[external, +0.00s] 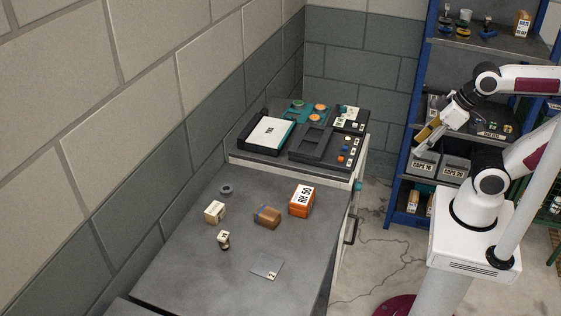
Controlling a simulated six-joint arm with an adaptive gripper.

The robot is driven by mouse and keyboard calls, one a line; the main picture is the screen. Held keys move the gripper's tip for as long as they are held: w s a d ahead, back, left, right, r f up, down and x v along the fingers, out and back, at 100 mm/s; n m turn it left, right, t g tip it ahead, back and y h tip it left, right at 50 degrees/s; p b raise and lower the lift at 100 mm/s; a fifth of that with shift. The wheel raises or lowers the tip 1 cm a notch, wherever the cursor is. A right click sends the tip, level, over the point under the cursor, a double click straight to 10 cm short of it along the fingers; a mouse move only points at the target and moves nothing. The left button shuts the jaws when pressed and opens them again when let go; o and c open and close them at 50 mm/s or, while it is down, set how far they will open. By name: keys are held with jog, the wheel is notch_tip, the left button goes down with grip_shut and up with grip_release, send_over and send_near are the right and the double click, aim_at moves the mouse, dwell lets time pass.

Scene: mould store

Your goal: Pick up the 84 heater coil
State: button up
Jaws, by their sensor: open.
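My gripper (426,136) is open, with an amber-coloured part near its tips. It points down and left in front of the blue shelf, well away from the grey bench (190,272). I cannot read an 84 on anything, so I cannot tell which piece is the 84 heater coil. On the bench, a small pale-tagged piece (223,239) stands at the front left, its print too small to read. A dark grey ring (226,190) lies at the back left of the bench top.
The bench also holds a labelled tan box (214,211), a brown block (267,216), an orange RH 50 box (302,200) and a grey card (267,266). Black trays (312,143) sit behind. The blue shelf (406,190) carries grey CAPS bins (423,166) close below my gripper.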

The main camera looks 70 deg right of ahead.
jog(key=w+a+r+t+y, duration=0.1)
jog(key=w+a+t, duration=0.1)
jog(key=w+a, duration=0.7)
jog(key=w+a+n+t+y, duration=0.15)
jog(key=w+a, duration=0.45)
jog(key=w, duration=0.6)
jog(key=w+a+r+t+y, duration=0.1)
jog(key=w+a+t+y, duration=0.1)
jog(key=w+a, duration=0.7)
jog(key=w+a+f+t+h, duration=0.1)
jog(key=w+a+f+t, duration=0.1)
jog(key=w+a+f, duration=0.6)
jog(key=m+t+h, duration=0.1)
jog(key=m+h, duration=0.1)
jog(key=h, duration=0.1)
send_near(226, 236)
jog(key=shift+w+d+r+n, duration=0.1)
jog(key=shift+w+r+n, duration=0.25)
jog(key=shift+w, duration=0.55)
jog(key=shift+s+f+t+h, duration=0.15)
jog(key=shift+f+t+h, duration=0.1)
jog(key=shift+f, duration=0.35)
jog(key=shift+x, duration=1.35)
jog(key=shift+a+x, duration=0.2)
jog(key=shift+x, duration=2.4)
